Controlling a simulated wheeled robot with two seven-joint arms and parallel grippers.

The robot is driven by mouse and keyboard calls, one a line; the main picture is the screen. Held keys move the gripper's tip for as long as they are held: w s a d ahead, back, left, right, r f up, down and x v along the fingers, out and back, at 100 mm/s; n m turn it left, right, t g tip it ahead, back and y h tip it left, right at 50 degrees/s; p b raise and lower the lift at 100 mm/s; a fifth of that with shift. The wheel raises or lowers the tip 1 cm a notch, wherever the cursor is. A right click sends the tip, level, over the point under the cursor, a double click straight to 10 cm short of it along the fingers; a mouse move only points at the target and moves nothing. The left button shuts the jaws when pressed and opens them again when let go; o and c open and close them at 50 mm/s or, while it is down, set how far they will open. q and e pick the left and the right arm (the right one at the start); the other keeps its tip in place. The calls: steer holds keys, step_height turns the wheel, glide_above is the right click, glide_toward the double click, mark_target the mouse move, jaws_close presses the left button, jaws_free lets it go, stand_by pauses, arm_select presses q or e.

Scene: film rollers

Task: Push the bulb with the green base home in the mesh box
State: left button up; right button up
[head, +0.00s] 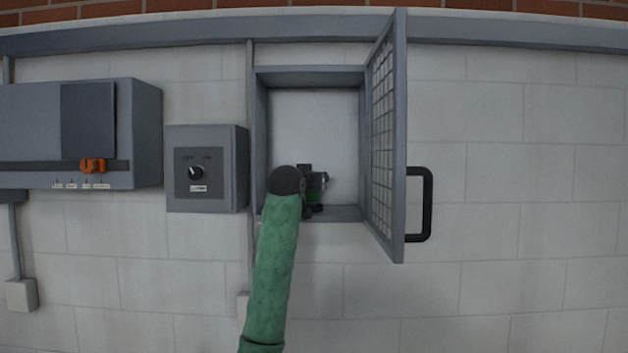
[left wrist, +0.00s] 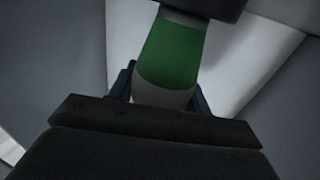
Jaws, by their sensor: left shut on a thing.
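The mesh box (head: 257,145) is fixed to the wall, with its mesh door (head: 384,130) swung open to the right. My left gripper (head: 313,188) is inside the lower part of the box, in front of its back wall. It is shut on the bulb with the green base. In the left wrist view the green base (left wrist: 172,52) shows between the dark fingers, with a pale band below it. The socket is hidden, so I cannot tell how the bulb sits. My right gripper is not in view.
The open door with its black handle (head: 428,205) stands out from the wall to the right. A grey switch box (head: 207,168) with a knob is close on the left. A larger grey cabinet (head: 140,135) with an orange latch (head: 93,166) is further left.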

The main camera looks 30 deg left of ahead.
arm_select(q)
steer(key=shift+d+f, duration=0.1)
steer(key=shift+f, duration=0.25)
stand_by(0.5)
steer(key=o, duration=1)
steer(key=shift+o, duration=0.5)
steer(key=shift+w, duration=0.15)
steer(key=o, duration=0.6)
steer(key=shift+s+r, duration=0.1)
steer(key=shift+s, duration=0.1)
steer(key=shift+c, duration=0.2)
steer(key=shift+w, duration=0.1)
steer(key=shift+r, duration=0.15)
